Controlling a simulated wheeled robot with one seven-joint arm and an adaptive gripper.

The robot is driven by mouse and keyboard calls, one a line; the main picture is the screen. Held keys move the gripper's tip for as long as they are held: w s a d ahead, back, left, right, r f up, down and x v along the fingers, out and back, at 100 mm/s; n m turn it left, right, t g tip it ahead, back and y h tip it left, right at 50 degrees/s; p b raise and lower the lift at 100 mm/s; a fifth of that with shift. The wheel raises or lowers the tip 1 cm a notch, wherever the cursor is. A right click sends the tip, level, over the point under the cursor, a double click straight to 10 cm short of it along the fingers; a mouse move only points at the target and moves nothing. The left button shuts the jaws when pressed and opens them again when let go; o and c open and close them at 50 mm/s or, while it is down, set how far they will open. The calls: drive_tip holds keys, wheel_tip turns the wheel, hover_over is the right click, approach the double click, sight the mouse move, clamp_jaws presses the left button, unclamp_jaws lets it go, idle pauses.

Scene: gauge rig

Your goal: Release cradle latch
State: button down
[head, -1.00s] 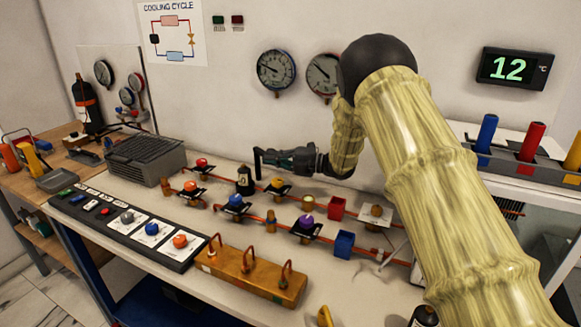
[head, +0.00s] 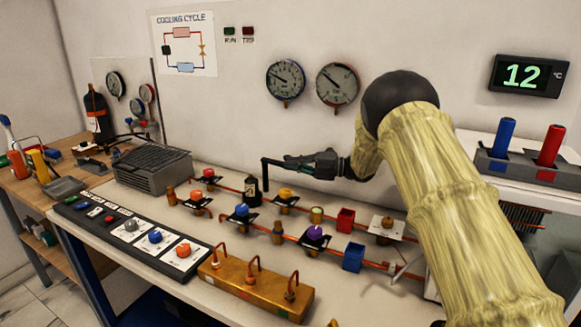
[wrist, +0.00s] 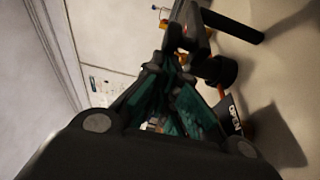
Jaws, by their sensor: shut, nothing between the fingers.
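A black bent bar (head: 265,180), which looks like the latch lever, stands upright beside a small black bottle-like body (head: 251,190) on the bench. Its short top arm points right toward my gripper. In the wrist view a black bar (wrist: 235,24) lies just beyond the fingertips, with a dark label reading OPEN (wrist: 236,118) to the right. My gripper (head: 287,161) is shut and empty, level with the bar's top. I cannot tell whether the tips touch it. In the wrist view my gripper (wrist: 160,68) shows teal fingers converging. The cradle itself is not clearly identifiable.
Copper pipes with coloured knobs, including an orange one (head: 285,194) and a purple one (head: 314,233), run below my gripper. A brass manifold (head: 255,288) and a control panel (head: 130,230) lie in front. Gauges (head: 338,84) hang on the wall behind.

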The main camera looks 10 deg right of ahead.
drive_tip(key=shift+r, duration=0.1)
idle(0.3)
wheel_tip(320, 180, up, 10)
idle(0.6)
